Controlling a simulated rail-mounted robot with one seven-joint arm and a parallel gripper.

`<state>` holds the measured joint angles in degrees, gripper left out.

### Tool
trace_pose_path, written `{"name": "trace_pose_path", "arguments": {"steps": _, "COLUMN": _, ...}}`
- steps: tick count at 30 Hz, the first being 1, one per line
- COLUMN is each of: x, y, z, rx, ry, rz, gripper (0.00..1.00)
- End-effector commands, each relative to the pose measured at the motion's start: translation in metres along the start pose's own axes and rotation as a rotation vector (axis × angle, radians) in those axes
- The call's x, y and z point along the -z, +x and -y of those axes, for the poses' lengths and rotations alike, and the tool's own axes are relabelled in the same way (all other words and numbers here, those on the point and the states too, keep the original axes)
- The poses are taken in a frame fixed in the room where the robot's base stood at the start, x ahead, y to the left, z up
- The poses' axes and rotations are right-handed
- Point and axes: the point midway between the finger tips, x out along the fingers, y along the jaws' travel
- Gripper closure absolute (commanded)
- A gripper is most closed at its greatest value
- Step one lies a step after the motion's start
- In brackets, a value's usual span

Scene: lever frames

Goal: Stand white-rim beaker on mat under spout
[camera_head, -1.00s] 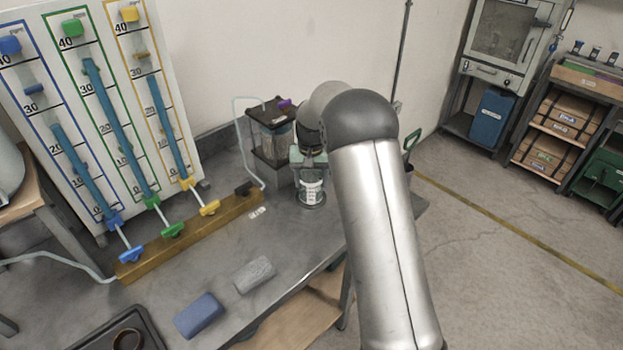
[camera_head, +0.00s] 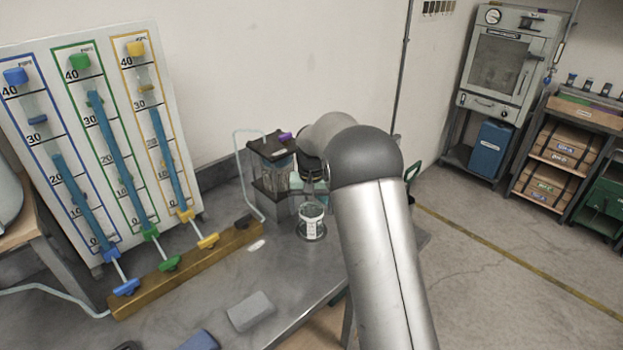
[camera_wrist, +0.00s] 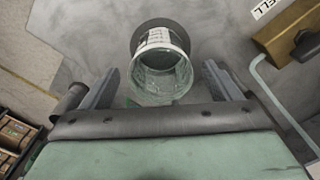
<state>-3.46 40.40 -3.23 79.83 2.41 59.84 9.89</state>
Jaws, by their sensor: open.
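The clear beaker (camera_head: 311,222), with a pale rim and a white label, stands upright on a dark round mat (camera_head: 313,238) on the bench. In the wrist view the beaker (camera_wrist: 162,72) lies ahead, between the lines of my two fingers, with the dark mat (camera_wrist: 143,30) behind its base. My gripper (camera_wrist: 160,85) is open, with a gap on each side of the beaker. In the head view my arm hides most of the gripper, and its pale green body shows above and behind the beaker.
A dark-topped clear tank (camera_head: 272,168) with a purple knob stands left of my gripper. The gauge board (camera_head: 95,140) and its wooden manifold (camera_head: 185,262) are farther left. A grey block (camera_head: 251,311) and a blue block (camera_head: 200,341) lie nearer. The bench between is clear.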

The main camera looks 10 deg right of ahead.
Motion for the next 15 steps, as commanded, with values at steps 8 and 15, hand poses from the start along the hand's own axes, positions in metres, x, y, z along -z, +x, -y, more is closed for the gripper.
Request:
{"name": "trace_pose_path", "arguments": {"steps": 8, "x": 0.001, "y": -0.069, "z": 0.000, "rx": 0.001, "ry": 0.000, "rz": -0.006, "gripper": 0.16}}
{"name": "trace_pose_path", "arguments": {"steps": 15, "x": 0.001, "y": -0.120, "z": 0.000, "rx": 0.001, "ry": 0.000, "rz": -0.005, "gripper": 0.16}}
